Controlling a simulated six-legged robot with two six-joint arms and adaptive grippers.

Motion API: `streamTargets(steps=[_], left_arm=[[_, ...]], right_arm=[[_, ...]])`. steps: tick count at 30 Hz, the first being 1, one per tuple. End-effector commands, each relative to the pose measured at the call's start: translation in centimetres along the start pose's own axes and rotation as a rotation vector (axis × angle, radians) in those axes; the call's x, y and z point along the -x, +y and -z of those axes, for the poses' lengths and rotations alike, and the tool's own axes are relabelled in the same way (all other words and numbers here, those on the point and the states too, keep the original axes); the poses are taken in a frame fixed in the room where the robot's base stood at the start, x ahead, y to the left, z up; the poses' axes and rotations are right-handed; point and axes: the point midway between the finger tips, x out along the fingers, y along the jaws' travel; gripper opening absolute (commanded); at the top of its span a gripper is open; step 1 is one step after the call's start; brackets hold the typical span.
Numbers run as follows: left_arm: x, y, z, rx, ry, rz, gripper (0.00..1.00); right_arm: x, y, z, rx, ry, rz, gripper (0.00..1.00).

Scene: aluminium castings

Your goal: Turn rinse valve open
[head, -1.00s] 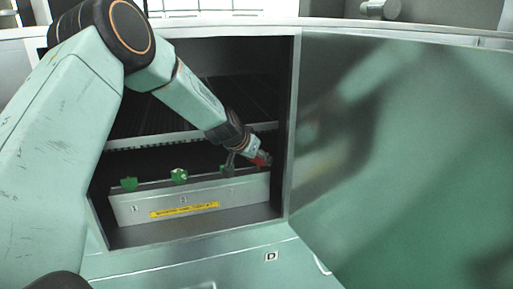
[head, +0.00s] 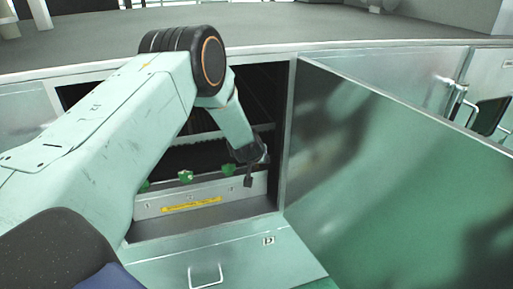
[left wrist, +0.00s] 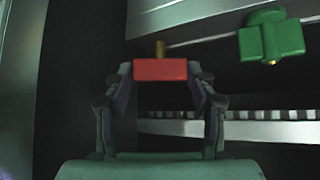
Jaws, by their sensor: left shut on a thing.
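A red valve handle (left wrist: 160,70) on a brass stem shows in the left wrist view, between the fingertips of my left gripper (left wrist: 160,78). The gripper is shut on it. In the head view my left gripper (head: 249,174) reaches into the open cabinet at the right end of the valve panel (head: 160,203) and hides the red handle. Several green valve handles sit along the panel, among them a left one (head: 144,185), a middle one (head: 186,176) and a right one (head: 228,169). One green handle (left wrist: 270,37) is also in the left wrist view. My right gripper is not in view.
The open cabinet door (head: 400,170) stands to the right of the opening. The cabinet's right frame edge (head: 287,140) is close to my gripper. A yellow label (head: 190,204) is on the panel front.

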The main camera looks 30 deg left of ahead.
Motion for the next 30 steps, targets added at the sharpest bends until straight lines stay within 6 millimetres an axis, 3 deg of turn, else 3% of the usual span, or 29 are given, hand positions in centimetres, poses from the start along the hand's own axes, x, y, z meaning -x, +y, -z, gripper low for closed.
streamTargets(steps=[1, 3, 10, 30], left_arm=[[0.5, 0.1, 1.1, 0.011, 0.013, 0.014, 0.25], [0.5, 0.1, 1.1, 0.031, 0.014, 0.033, 0.25], [0.3, 0.2, 1.0, 0.094, 0.018, 0.094, 0.25], [0.1, 0.3, 0.8, 0.232, 0.018, 0.230, 0.25]], right_arm=[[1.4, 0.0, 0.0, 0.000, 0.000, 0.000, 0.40], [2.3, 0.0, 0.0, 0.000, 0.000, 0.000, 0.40], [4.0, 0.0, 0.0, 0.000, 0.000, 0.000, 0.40], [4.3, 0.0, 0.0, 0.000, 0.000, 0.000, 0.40]])
